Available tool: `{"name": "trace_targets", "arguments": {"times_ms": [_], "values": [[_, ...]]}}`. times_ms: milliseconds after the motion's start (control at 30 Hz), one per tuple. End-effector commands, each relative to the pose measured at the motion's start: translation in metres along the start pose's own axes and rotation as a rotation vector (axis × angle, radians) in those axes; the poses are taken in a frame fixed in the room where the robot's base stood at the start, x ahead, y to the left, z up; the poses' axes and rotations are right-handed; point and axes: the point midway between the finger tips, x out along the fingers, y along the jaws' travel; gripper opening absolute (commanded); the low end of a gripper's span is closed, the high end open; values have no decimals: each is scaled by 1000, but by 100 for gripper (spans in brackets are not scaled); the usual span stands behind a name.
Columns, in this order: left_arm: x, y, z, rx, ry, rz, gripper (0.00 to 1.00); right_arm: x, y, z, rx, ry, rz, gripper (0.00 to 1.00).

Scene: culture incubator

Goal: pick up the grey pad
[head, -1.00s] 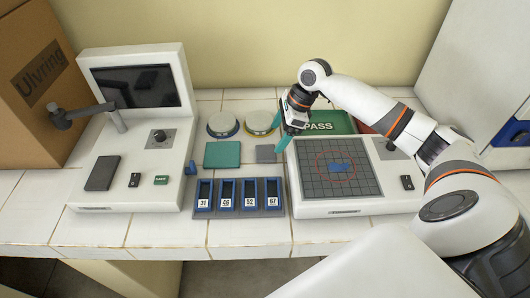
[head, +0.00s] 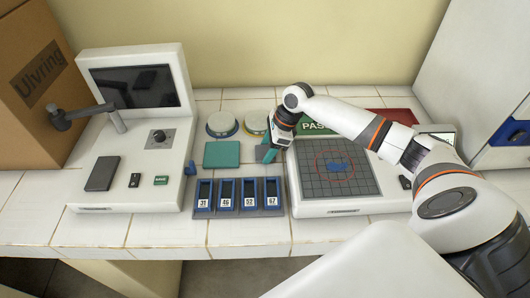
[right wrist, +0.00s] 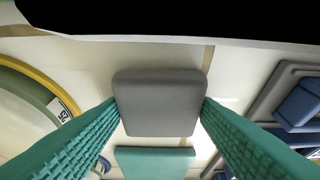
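The grey pad (right wrist: 158,92) is a rounded square slab lying flat on the white tiled bench, centred in the right wrist view. My right gripper (head: 268,151) is low over the bench, just left of the grid device. In the right wrist view its two teal fingers (right wrist: 159,100) stand at the pad's left and right edges, with the pad between their tips. I cannot tell whether the tips touch it. In the head view the gripper hides most of the pad. My left gripper is not in view.
A green square pad (head: 222,154) lies left of the gripper. Round discs with blue (head: 222,124) and yellow (head: 256,122) rims lie behind. A rack of blue numbered slots (head: 238,212) is in front. The grid device (head: 375,203) stands close on the right.

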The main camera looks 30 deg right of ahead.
Motion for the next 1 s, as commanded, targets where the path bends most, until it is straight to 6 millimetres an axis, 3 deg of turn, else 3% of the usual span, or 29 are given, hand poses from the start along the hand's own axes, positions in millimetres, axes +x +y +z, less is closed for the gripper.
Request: {"name": "trace_targets", "arguments": {"times_ms": [33, 133, 433, 800, 1000], "values": [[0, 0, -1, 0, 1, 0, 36, 0, 0, 0, 0, 0, 0, 47], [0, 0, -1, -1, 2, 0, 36, 0, 0, 0, 0, 0, 0, 32], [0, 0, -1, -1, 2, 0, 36, -5, 0, -2, -1, 1, 2, 32], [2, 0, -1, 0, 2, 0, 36, -68, 1, -29, -2, 2, 4, 32], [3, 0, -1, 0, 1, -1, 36, -90, 1, -38, 0, 2, 0, 32]]}}
